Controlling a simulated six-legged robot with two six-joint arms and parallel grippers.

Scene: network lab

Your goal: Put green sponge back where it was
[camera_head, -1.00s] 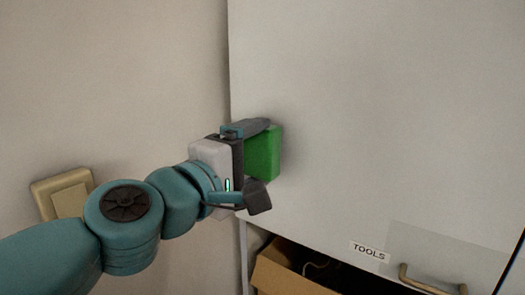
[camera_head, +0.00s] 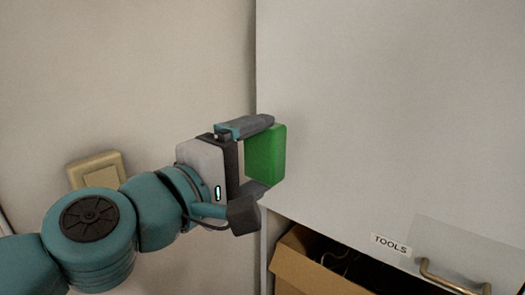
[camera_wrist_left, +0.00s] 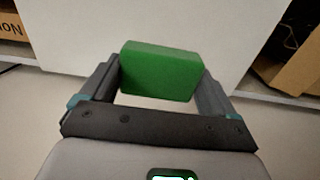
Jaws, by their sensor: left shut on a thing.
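The green sponge (camera_head: 266,154) is a block held between the fingers of my left gripper (camera_head: 256,156). In the head view it is in front of the left edge of a pale cabinet panel. The left wrist view also shows the green sponge (camera_wrist_left: 160,71) between both fingers of my left gripper (camera_wrist_left: 160,88), with the fingers on its two sides. My right gripper is not in view.
The pale cabinet panel (camera_head: 390,110) fills the right side. Below it are a "TOOLS" label (camera_head: 391,245), a handle (camera_head: 452,282) and an open cardboard box (camera_head: 318,272) with dark contents. A beige wall switch (camera_head: 97,170) is at the left.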

